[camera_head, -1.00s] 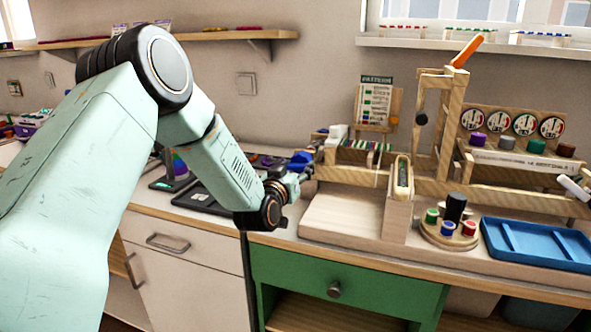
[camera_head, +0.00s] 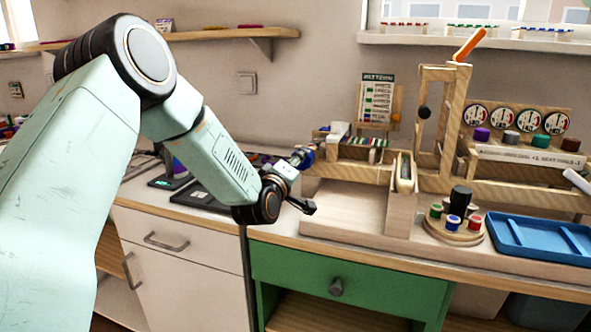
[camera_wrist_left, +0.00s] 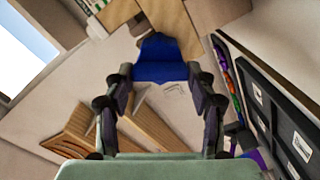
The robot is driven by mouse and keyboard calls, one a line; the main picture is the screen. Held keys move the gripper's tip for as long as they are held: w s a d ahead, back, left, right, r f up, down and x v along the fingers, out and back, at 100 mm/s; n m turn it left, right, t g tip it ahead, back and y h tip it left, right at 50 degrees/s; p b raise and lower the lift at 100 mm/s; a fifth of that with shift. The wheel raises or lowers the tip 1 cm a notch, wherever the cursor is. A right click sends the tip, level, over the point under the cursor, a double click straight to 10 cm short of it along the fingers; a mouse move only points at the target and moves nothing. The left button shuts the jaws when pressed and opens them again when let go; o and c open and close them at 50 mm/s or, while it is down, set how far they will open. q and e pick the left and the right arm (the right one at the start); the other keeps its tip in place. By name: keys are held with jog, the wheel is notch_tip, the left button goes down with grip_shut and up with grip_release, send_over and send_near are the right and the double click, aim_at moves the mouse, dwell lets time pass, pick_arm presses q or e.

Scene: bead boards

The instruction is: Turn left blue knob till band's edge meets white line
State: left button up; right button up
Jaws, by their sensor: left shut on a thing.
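The left blue knob (camera_head: 308,157) sits at the left end of the wooden bead board (camera_head: 345,172). In the left wrist view the blue knob (camera_wrist_left: 161,62) shows as a blue faceted body between the fingers. My left gripper (camera_head: 302,162) is at the knob, its fingers on either side of it. The left wrist view shows the gripper (camera_wrist_left: 161,75) shut on the knob. I cannot make out the band's edge or the white line. My right gripper is in neither view.
A pattern card (camera_head: 377,100) stands behind the board. A round stand with coloured pegs (camera_head: 455,236) and a blue tray (camera_head: 545,255) are to the right. Dark trays (camera_head: 200,198) lie left of the board. A green drawer (camera_head: 300,268) is below the worktop.

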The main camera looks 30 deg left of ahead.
pick_arm(q)
jog(key=n+b, duration=0.6)
jog(key=n, duration=0.5)
jog(key=shift+n, duration=0.4)
dwell(0.3)
jog(key=o, duration=1.1)
jog(key=shift+w+f, duration=0.1)
jog(key=shift+o, duration=0.3)
